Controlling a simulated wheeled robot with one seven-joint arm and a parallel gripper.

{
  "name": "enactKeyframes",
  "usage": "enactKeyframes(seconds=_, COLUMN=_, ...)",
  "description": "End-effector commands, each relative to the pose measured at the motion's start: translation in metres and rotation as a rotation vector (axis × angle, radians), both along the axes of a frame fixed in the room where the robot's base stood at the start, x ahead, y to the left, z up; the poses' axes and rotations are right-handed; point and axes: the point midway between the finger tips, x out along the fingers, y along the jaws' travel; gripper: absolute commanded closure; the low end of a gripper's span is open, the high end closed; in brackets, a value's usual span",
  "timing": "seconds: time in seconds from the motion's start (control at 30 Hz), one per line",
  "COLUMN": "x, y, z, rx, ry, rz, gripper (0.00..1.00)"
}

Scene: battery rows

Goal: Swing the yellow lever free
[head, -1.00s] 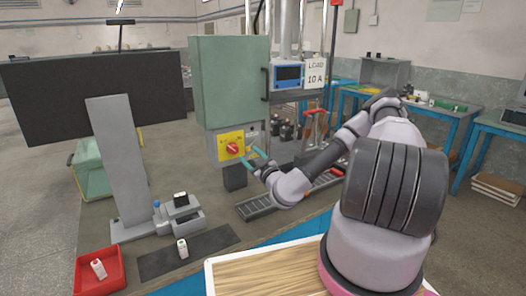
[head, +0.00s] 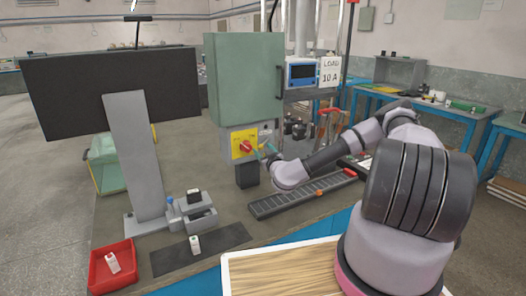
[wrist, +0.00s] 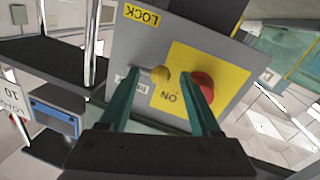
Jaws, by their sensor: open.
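My gripper (wrist: 160,80) is open, with its two teal fingers spread in front of a grey switch box (wrist: 135,55). A red knob (wrist: 203,84) on the yellow plate (wrist: 222,72) is partly hidden by the right finger. The plate reads "ON" and a yellow label (wrist: 142,15) reads "LOCK". In the head view my gripper (head: 266,151) is just right of the red knob (head: 246,147).
A green cabinet (head: 243,80) stands above the switch box. A blue-framed meter (head: 301,73) and a "LOAD 10 A" sign (head: 331,71) are right of it. A slotted grey strip (head: 290,202) lies below my arm. A red tray (head: 127,275) is at front left.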

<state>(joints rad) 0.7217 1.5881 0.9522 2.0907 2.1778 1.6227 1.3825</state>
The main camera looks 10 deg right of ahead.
Motion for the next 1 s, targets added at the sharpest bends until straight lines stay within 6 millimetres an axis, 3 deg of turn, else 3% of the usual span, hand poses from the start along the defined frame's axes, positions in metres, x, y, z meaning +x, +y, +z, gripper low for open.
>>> enactKeyframes(seconds=0.27, x=0.0027, y=0.0004, z=0.0000, rx=0.000, ry=0.000, rz=0.000, gripper=0.36)
enactKeyframes(seconds=0.3, x=0.0027, y=0.0004, z=0.0001, rx=0.000, ry=0.000, rz=0.000, gripper=0.40)
enactKeyframes(seconds=0.47, x=0.0025, y=0.0005, z=0.0001, rx=0.000, ry=0.000, rz=0.000, gripper=1.00)
enactKeyframes(seconds=1.0, x=0.0033, y=-0.0011, z=-0.0064, rx=-0.121, ry=-0.041, rz=0.003, gripper=1.00)
